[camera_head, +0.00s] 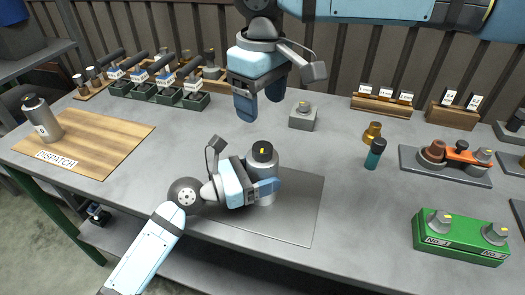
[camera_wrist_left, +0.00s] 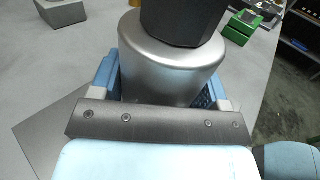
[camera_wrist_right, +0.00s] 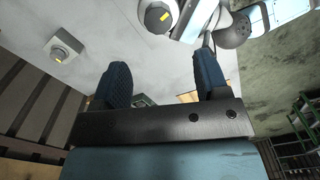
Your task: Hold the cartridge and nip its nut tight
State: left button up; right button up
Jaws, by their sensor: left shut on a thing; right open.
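The cartridge (camera_head: 262,190) is a silver cylinder standing upright on a grey plate, with a dark nut (camera_head: 263,152) on top that bears a yellow mark. My left gripper (camera_head: 266,184) is shut around the cartridge's body; the left wrist view shows the silver body (camera_wrist_left: 172,65) between its blue fingers and the dark nut (camera_wrist_left: 185,16) above. My right gripper (camera_head: 260,100) is open and empty, above and behind the cartridge. In the right wrist view the nut (camera_wrist_right: 154,18) lies beyond the fingers (camera_wrist_right: 162,85), near the top edge, apart from them.
The grey plate (camera_head: 304,210) lies under the cartridge. A grey block with a knob (camera_head: 302,117) stands behind it. A wooden DISPATCH board (camera_head: 100,135) is left.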

aim_at(262, 147)
notch_tip(262, 147, down, 10)
jog(key=n, duration=1)
jog(key=shift+f, duration=0.2)
jog(key=c, duration=0.9)
